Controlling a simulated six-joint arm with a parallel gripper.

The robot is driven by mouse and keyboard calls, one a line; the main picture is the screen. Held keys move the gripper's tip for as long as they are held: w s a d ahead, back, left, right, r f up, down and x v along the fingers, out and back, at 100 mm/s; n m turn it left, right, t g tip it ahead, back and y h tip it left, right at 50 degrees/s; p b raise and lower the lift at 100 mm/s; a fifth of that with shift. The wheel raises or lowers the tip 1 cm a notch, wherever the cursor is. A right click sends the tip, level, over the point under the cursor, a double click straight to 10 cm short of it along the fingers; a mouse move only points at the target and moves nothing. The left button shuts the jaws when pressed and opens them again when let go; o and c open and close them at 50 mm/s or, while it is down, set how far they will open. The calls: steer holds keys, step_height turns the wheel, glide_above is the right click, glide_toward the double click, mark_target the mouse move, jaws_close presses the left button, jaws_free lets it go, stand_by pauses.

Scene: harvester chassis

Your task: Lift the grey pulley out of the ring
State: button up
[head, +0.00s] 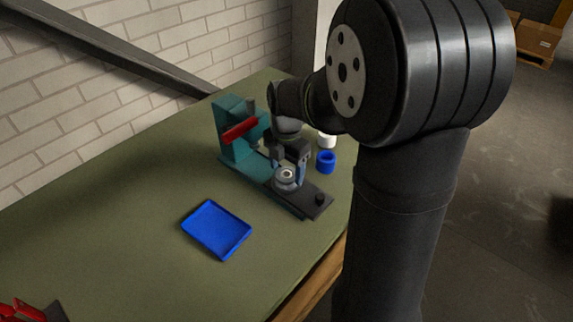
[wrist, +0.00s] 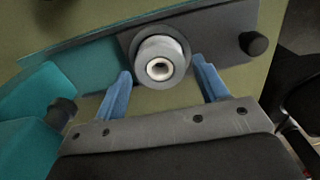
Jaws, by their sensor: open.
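The grey pulley (wrist: 158,65) is a round stepped disc with a pale bore at its centre. It sits in a darker ring (wrist: 183,43) on the dark base plate of the teal press. In the head view the pulley (head: 287,174) shows on the plate, below my gripper. My gripper (wrist: 165,82) is open, with its two blue fingers on either side of the pulley in the wrist view. The fingers appear apart from it. How low the fingertips are beside the pulley is hard to tell.
The teal press (head: 233,135) with a red lever (head: 240,129) stands behind the pulley. A black knob (head: 319,199) rises at the plate's near end. A blue cup (head: 326,162) and a white cup (head: 326,140) stand to the right. A blue tray (head: 216,229) lies on the green table.

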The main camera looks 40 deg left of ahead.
steer(key=shift+f, duration=1.15)
steer(key=shift+r, duration=0.1)
steer(key=c, duration=0.7)
steer(key=shift+r, duration=3.5)
